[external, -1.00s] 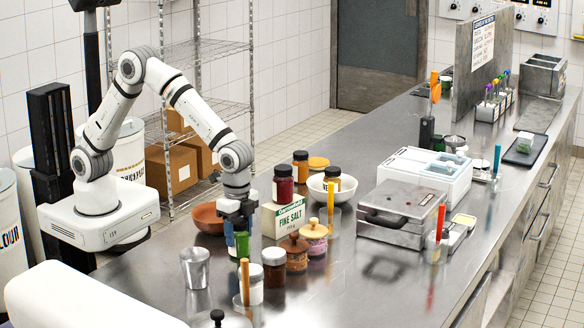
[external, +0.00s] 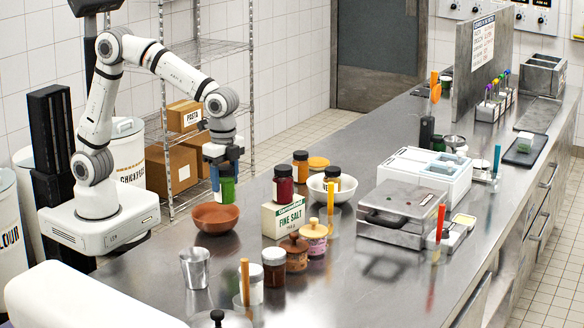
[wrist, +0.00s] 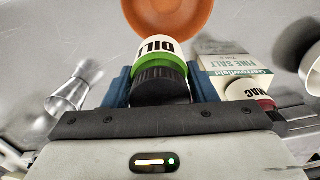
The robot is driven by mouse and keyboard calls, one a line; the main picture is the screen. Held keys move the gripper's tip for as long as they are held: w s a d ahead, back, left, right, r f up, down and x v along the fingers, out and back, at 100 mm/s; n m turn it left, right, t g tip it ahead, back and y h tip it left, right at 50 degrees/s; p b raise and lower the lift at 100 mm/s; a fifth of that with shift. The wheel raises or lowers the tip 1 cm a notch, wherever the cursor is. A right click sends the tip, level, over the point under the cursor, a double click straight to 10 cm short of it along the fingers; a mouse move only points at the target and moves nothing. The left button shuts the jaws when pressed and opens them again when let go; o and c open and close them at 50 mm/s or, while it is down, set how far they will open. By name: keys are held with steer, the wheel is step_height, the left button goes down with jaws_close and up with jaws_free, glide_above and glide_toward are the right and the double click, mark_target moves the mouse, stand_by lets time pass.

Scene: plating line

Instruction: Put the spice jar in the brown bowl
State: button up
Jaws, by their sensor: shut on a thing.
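The spice jar (external: 228,188) is green in the external view. The wrist view shows it with a black lid, a green band and a white label reading DILL (wrist: 156,48). My gripper (external: 221,180) is shut on it, with a blue finger on each side in the wrist view, and holds it in the air. The brown bowl (external: 215,220) stands on the steel counter, below the jar in the external view. In the wrist view the bowl (wrist: 168,15) lies beyond the jar's far end, partly cut off by the frame. The bowl's inside looks empty where it shows.
The fine salt box (external: 290,218) stands right of the bowl, with a dark red jar (external: 283,186) behind it. A metal cup (external: 195,270) stands in front, left of several jars. A white bowl (external: 322,189) holds another jar (external: 332,176).

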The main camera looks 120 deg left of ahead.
mark_target(215, 205)
steer(key=s+a, duration=0.2)
steer(key=s, duration=0.4)
steer(key=shift+w+a+f+p, duration=0.1)
steer(key=shift+a+f+p, duration=0.05)
steer(key=shift+f, duration=2.4)
steer(key=shift+a+f+p, duration=0.1)
steer(key=shift+f+p, duration=0.05)
steer(key=shift+f, duration=2.4)
steer(key=shift+f, duration=0.15)
steer(key=o, duration=1.1)
steer(key=shift+o, duration=0.2)
